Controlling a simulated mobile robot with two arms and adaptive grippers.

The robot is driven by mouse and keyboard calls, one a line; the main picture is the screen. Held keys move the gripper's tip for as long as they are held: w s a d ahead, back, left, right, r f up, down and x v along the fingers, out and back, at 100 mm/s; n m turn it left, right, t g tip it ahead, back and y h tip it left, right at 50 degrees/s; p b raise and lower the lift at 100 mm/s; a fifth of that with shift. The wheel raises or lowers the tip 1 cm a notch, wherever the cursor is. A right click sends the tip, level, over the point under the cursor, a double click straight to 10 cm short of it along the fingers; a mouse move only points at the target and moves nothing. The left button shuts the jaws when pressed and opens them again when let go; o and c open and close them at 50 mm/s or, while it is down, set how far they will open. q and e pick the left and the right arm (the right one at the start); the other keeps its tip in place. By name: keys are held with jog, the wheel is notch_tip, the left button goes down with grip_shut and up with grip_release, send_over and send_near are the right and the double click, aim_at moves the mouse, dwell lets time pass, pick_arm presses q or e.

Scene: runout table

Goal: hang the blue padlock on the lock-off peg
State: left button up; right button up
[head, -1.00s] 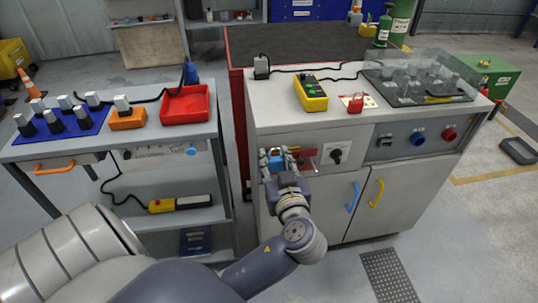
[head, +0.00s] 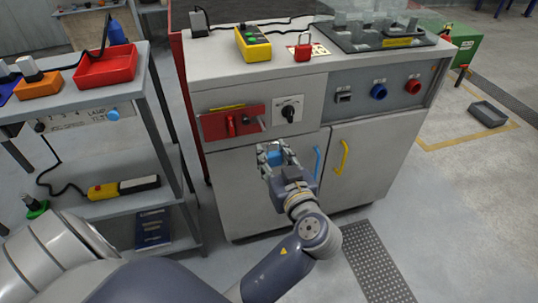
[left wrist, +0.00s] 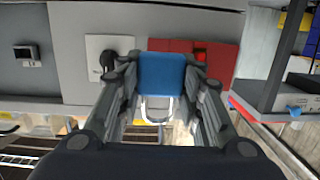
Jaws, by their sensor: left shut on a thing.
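My left gripper (head: 277,156) is shut on the blue padlock (head: 274,158), in front of the cabinet and lower right of the red panel (head: 214,126) in the head view. The left wrist view shows the padlock's blue body (left wrist: 161,73) between the fingers, with its pale shackle (left wrist: 157,108) towards the lower part of the picture. The red panel carries a red handle (head: 231,125) and a short grey peg (head: 249,120) to its right. The padlock is apart from the peg. My right gripper is not in view.
A black rotary switch (head: 289,112) sits right of the red panel. Blue (head: 317,163) and yellow (head: 343,157) door handles are below. A red padlock (head: 303,51) stands on the cabinet top. A shelved cart with a red tray (head: 106,66) is at left.

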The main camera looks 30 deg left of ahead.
aim_at(259, 129)
pick_arm(q)
jog(key=shift+w+a, duration=0.1)
jog(key=shift+w, duration=0.05)
jog(key=shift+x, duration=1.75)
jog(key=shift+r+x, duration=0.15)
jog(key=shift+x, duration=0.7)
jog(key=shift+r+x, duration=0.1)
jog(key=shift+x, duration=0.75)
jog(key=shift+w+a, duration=0.2)
jog(key=shift+f, duration=0.2)
jog(key=shift+w+a+f, duration=0.15)
jog(key=shift+w+a, duration=0.15)
jog(key=shift+w+a+f+b, duration=0.1)
jog(key=shift+a+f+b, duration=0.05)
jog(key=shift+b, duration=0.25)
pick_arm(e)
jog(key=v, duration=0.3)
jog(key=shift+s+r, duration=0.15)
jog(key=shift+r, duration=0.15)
